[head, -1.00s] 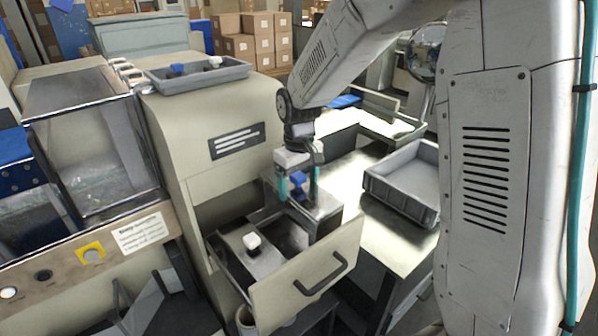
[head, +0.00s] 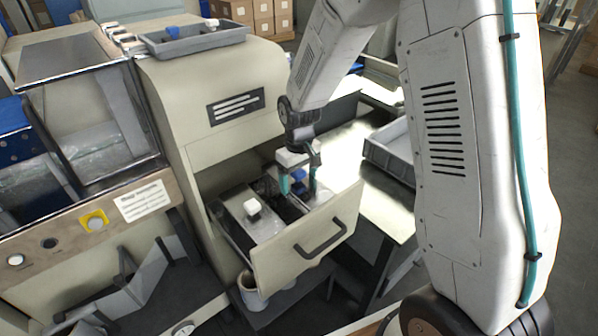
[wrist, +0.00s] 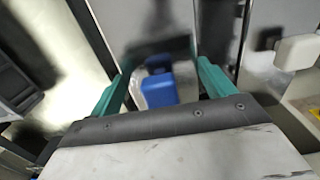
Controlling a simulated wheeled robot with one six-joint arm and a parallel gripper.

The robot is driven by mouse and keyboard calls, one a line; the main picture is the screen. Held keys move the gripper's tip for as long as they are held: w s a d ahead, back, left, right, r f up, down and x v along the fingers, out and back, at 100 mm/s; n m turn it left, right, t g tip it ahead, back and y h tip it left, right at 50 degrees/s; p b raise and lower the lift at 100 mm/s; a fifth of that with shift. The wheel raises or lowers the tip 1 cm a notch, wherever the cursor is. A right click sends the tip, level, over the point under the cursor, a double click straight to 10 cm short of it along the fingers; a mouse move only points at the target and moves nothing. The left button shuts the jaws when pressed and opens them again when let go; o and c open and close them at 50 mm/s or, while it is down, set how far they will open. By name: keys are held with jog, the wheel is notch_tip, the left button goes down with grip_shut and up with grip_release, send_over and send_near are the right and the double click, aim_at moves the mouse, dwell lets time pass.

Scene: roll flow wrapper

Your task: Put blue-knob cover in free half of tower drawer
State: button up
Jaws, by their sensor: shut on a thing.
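The tower drawer (head: 290,252) is pulled open. A grey cover with a white knob (head: 252,207) lies in its left half; that knob also shows in the wrist view (wrist: 297,50). My gripper (head: 299,187) is shut on the blue-knob cover, with its teal fingers on either side of the blue knob (wrist: 158,88). The grey plate (wrist: 160,35) of this cover shows beyond the knob in the wrist view. The cover is at the drawer's right half, low behind the front panel. Whether it touches the drawer floor is hidden.
A grey tray (head: 195,43) with a blue and a white knob stands on top of the tower (head: 190,100). A grey crate (head: 388,160) is on the bench at the right.

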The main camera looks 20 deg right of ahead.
jog(key=shift+f, duration=1.05)
dwell(0.5)
jog(key=o, duration=1.8)
jog(key=shift+o, duration=0.2)
notch_tip(320, 180, up, 8)
jog(key=shift+f, duration=0.1)
jog(key=shift+s, duration=0.1)
jog(key=s+g, duration=0.1)
jog(key=s, duration=0.3)
jog(key=shift+d+m, duration=0.15)
jog(key=shift+m, duration=0.25)
jog(key=s+d+r+m+t, duration=0.1)
jog(key=s+r, duration=0.8)
jog(key=s, duration=0.4)
jog(key=s+d+r+m+t, duration=0.1)
jog(key=s+d+r, duration=0.1)
jog(key=s+r, duration=0.7)
jog(key=s, duration=0.4)
jog(key=shift+m, duration=0.4)
